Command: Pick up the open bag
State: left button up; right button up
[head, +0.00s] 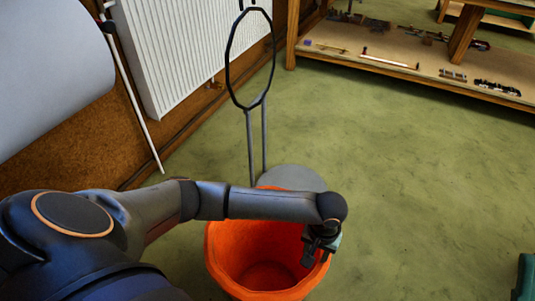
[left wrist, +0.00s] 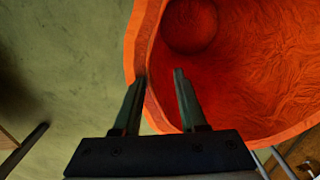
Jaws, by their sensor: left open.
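The open bag is orange (head: 214,262) and stands upright on the green floor, its round mouth facing up, with a wrinkled inside. My left arm reaches across above it in the head view, and my left gripper (head: 316,252) is at the right part of its rim. In the left wrist view the bag's rim (left wrist: 140,45) runs between the two fingers of my left gripper (left wrist: 160,78). The gripper is open; one finger is over the outer side of the rim and the other over the inside. Whether they touch the bag cannot be told. My right gripper is out of view.
A stand with a black hoop (head: 231,62) and grey posts rises behind the bag, with a grey disc (head: 295,178) at its foot. A white radiator (head: 190,50) is on the wall. A wooden shelf (head: 415,70) stands at the back right.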

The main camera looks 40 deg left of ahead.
pick_arm(q)
jog(key=shift+d+f+b, duration=0.15)
jog(key=shift+f+b, duration=0.75)
jog(key=shift+f, duration=0.5)
jog(key=shift+d+f+b, duration=0.1)
jog(key=shift+f+b, duration=0.75)
jog(key=shift+f, duration=0.5)
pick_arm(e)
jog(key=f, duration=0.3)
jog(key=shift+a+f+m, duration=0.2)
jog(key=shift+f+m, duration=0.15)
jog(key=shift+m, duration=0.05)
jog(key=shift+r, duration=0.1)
pick_arm(q)
jog(key=shift+f+p, duration=0.2)
jog(key=shift+p, duration=0.3)
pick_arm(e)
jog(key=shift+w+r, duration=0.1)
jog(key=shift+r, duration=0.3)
pick_arm(q)
jog(key=shift+c, duration=0.3)
grip_shut()
